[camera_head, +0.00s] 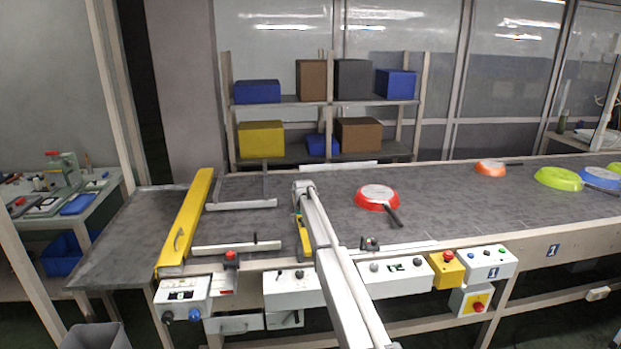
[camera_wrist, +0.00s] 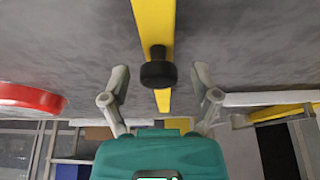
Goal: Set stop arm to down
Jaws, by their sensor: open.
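The stop arm is a yellow bar (camera_wrist: 153,22) with a round black knob (camera_wrist: 158,74) in the wrist view. It lies along the grey conveyor surface. In the head view a short part of the yellow stop arm (camera_head: 303,238) shows beside my arm, which hides the rest. My gripper (camera_wrist: 160,76) is open, with one finger on either side of the knob in the picture. I see gaps between the knob and both fingers. In the head view my arm hides the gripper fingers.
A red pan (camera_head: 377,196) lies on the conveyor (camera_head: 440,205) right of my arm. Orange (camera_head: 490,168), green (camera_head: 558,179) and blue (camera_head: 600,177) pans lie further right. A large yellow bar (camera_head: 187,222) crosses the belt at left. Control boxes (camera_head: 394,277) line the front edge.

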